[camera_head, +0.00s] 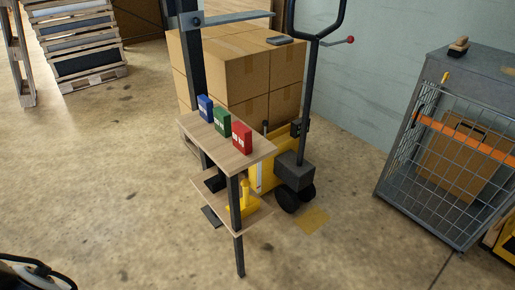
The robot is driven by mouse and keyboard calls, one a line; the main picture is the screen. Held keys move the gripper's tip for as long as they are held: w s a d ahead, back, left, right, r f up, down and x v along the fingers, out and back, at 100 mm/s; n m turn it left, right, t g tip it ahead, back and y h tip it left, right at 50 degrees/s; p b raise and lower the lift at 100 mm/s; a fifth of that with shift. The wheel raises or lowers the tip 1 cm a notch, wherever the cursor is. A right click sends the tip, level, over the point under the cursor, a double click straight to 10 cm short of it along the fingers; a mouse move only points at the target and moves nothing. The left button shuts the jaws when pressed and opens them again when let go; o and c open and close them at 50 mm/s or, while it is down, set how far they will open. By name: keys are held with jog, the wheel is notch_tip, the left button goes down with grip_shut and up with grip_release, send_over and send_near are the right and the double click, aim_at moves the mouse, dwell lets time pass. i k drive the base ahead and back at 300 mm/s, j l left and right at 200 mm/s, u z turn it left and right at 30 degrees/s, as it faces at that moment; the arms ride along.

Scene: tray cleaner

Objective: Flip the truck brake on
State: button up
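The truck is a yellow-bodied truck (263,174) with a tall black handle (310,90), behind and right of a small wooden shelf stand. A lever with a red knob (350,39) sticks out to the right near the top of the handle. I cannot tell whether this lever is the brake or what setting it is in. A dark grey housing (295,170) and black wheels (288,198) sit at the handle's foot. The stand hides part of the truck body. My gripper is not recognisable in this view.
The stand's top (222,146) holds blue (205,108), green (222,121) and red (242,137) boxes. Stacked cartons (240,75) stand behind. A grey mesh cage (455,150) stands right. A dark and white part, possibly mine, shows at lower left. The front floor is clear.

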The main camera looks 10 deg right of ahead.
aim_at(265, 122)
jog(key=i+l, duration=0.7)
jog(key=l, duration=0.15)
jog(key=i+l, duration=0.7)
jog(key=l, duration=0.2)
jog(key=i+l, duration=0.7)
jog(key=l, duration=0.15)
jog(key=i, duration=0.5)
jog(key=l+z, duration=0.05)
